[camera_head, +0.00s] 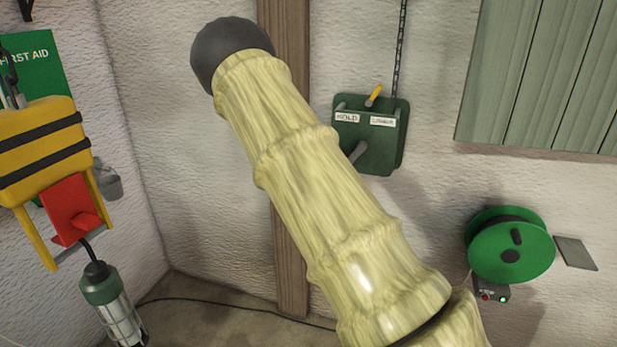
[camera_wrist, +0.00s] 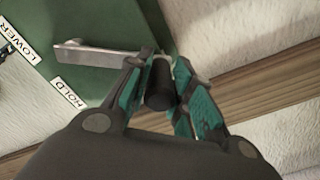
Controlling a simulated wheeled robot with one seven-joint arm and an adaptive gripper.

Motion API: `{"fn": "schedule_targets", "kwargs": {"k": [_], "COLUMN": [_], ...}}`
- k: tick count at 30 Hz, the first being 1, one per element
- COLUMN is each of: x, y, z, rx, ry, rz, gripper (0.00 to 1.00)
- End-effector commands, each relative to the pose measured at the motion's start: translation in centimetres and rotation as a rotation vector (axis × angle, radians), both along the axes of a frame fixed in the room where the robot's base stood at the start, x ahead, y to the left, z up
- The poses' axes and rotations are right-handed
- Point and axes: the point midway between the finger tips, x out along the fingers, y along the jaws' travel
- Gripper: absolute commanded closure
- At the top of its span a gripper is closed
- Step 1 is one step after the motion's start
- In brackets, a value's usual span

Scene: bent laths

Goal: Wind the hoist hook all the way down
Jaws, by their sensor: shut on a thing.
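The green winch box (camera_head: 391,144) is on the wall, with HOLD and LOWER labels. Its yellow-tipped lever (camera_head: 374,95) sticks up between the labels. A grey crank arm (camera_head: 358,152) comes out low on the box and passes behind my arm. In the wrist view the crank arm (camera_wrist: 95,53) crosses the green box face (camera_wrist: 95,22). My gripper (camera_wrist: 160,85) is shut on the black crank handle (camera_wrist: 160,88); the head view hides the gripper behind my arm. A yellow block with black stripes (camera_head: 42,138) hangs on a chain at left; I cannot tell if it carries the hook.
A caged lamp (camera_head: 112,305) hangs below the yellow block. A wooden post (camera_head: 291,265) stands behind my arm. A green cable reel (camera_head: 511,245) is on the wall at lower right, below grey-green boards (camera_head: 540,75). A chain (camera_head: 399,45) runs above the winch box.

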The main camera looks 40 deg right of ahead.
Motion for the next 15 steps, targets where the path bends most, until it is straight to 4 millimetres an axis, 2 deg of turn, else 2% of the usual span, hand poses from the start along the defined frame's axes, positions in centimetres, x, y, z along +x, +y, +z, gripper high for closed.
{"fn": "schedule_targets", "kwargs": {"k": [4,15], "x": [-1.6,-4.0], "y": [-1.0,-2.4], "z": [-1.1,-1.9], "rx": [-0.071,-0.203], "ry": [0.121,0.338], "rz": [-0.004,-0.003], "gripper": [1.0,1.0]}}
